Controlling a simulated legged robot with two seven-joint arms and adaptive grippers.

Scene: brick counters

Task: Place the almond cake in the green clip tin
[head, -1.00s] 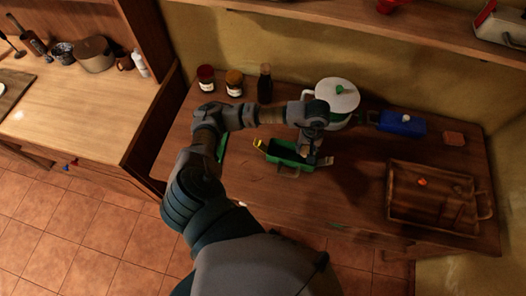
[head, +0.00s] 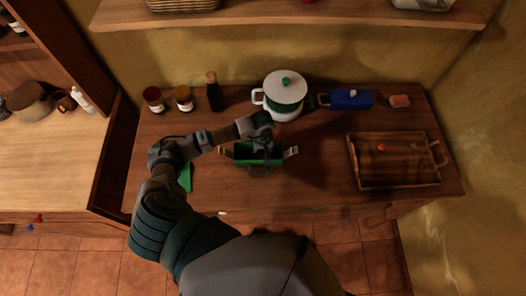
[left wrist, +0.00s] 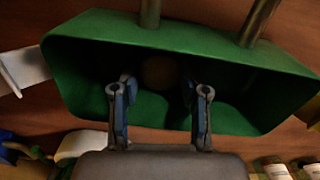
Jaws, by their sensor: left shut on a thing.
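The green clip tin (head: 243,154) stands open on the wooden counter, a clip flap sticking out at each end. Its green wall fills much of the left wrist view (left wrist: 85,50). My left gripper (head: 262,143) is over the tin's opening, pointing down. In the left wrist view its two fingers (left wrist: 161,90) reach toward the tin's dark inside. They are shut on a round brown thing, seemingly the almond cake (left wrist: 160,73), dim in shadow between them. Whether the cake touches the tin's floor cannot be told. My right gripper is not in view.
A white pot (head: 285,92) with a green knob stands behind the tin. A blue container (head: 351,99) and a pinkish block (head: 399,101) are at the back right. A wooden tray (head: 394,180) lies right. Jars (head: 154,99) and a dark bottle (head: 213,92) stand back left.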

